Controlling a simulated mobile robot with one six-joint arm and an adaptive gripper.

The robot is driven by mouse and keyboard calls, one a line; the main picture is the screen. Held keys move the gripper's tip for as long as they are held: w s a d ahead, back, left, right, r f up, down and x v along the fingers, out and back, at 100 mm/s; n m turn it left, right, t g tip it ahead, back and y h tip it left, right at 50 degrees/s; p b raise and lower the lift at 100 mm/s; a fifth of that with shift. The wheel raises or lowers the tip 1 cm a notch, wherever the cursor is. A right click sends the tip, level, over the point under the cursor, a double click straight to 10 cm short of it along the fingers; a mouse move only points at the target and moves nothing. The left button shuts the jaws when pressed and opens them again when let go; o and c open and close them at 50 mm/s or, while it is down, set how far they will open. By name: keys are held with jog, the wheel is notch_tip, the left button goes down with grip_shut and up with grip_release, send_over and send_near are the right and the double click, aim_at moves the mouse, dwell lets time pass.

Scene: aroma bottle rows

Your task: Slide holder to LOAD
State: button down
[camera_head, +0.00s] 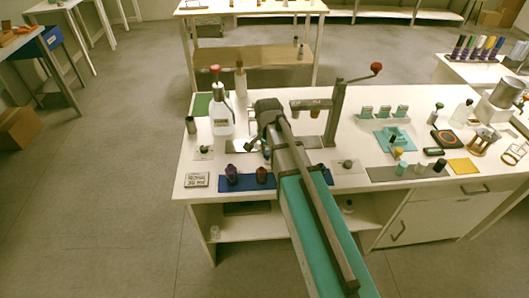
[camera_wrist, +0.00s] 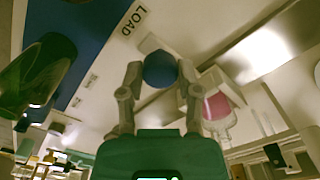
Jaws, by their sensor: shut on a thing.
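In the wrist view my gripper (camera_wrist: 160,75) is shut on a round blue knob (camera_wrist: 160,68). The part beneath the knob is hidden, so I cannot tell the shape of the holder it belongs to. A white label reading LOAD (camera_wrist: 132,20) lies just above and left of the knob, beside a blue mat. In the head view my arm covers most of the gripper and the knob, and the LOAD label is not readable there.
A blue mat (camera_head: 246,187) carries dark purple bottles (camera_head: 231,173). A white bottle (camera_head: 221,118) stands behind it. A lever press (camera_head: 335,110) with a red knob rises right of my arm. In the wrist view a pink-filled vessel (camera_wrist: 217,106) is close right of my gripper.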

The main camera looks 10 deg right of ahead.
jog(key=shift+c, duration=1.5)
grip_release()
jog(key=shift+a, duration=0.15)
jog(key=shift+r, duration=0.1)
